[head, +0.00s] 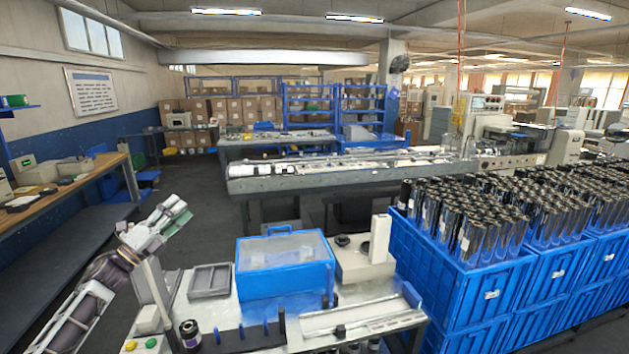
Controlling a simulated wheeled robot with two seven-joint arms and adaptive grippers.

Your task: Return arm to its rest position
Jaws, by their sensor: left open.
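My left arm comes in from the left, and its gripper (174,211) is raised over the left end of the worktable (216,311). The gripper points up and to the right. Its fingers are apart with nothing visible between them, and it touches none of the things on the table. My right gripper does not show in the head view.
On the worktable are a blue box with a clear lid (286,264), a grey tray (209,281), a dark roll (190,334) and a white device (363,258). Blue crates (462,298) of shiny rolls stand at right. A wooden bench (62,187) is at left, with open floor between.

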